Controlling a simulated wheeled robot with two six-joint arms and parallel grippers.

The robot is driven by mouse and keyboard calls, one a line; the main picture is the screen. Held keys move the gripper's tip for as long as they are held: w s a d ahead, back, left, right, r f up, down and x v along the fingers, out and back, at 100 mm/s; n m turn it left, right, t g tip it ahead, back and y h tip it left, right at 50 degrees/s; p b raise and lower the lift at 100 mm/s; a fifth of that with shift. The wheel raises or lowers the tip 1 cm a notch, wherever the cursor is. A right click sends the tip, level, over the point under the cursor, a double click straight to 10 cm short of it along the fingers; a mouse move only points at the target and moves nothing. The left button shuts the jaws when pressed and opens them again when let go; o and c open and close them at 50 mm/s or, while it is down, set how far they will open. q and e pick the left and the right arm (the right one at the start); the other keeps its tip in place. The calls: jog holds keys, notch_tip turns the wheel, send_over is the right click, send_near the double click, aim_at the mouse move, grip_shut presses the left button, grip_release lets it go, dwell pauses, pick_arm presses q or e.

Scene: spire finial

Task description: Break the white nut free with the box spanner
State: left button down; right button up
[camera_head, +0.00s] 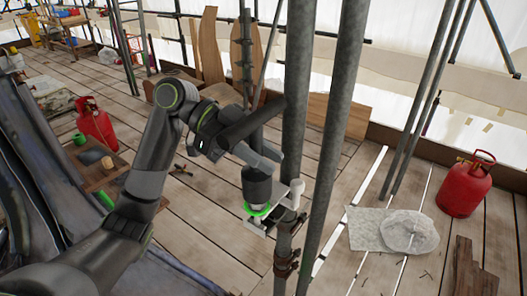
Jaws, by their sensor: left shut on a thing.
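My left gripper (272,218) is at the middle of the head view, below the green ring of my wrist, pointing down. It is shut on what appears to be the box spanner, but the spanner is small and partly hidden by the jaws. A pale upright cylinder (297,194) stands at the right side of the jaws; I cannot tell whether it is part of the tool. The gripper is close beside a grey pole with a rusty clamp (286,264) below it. I cannot make out the white nut. My right gripper is not in view.
Tall grey poles (337,130) rise just right of the gripper. A red gas cylinder (466,184) stands at the right, near a clear plastic bundle (408,232). Another red container (96,124) stands at the left. Wooden planks cover the floor, with bare boards between.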

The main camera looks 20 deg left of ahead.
pick_arm(q)
jog(key=shift+f+b, duration=0.9)
jog(key=shift+f, duration=0.65)
jog(key=n+t+p, duration=0.1)
jog(key=t, duration=0.1)
jog(key=n+t+p, duration=0.1)
jog(key=n+t, duration=0.1)
jog(key=shift+w+r, duration=0.15)
jog(key=shift+n+t, duration=0.6)
jog(key=shift+n, duration=0.1)
jog(key=n+t, duration=0.1)
jog(key=n+t+y+p, duration=0.1)
jog(key=n+t, duration=0.1)
jog(key=shift+w+t+y, duration=0.25)
jog(key=shift+t+y, duration=0.05)
jog(key=shift+t, duration=0.1)
jog(key=shift+n, duration=0.4)
jog(key=shift+w+a, duration=0.1)
jog(key=shift+w, duration=0.05)
notch_tip(320, 180, up, 7)
jog(key=p, duration=0.7)
jog(key=shift+r, duration=0.15)
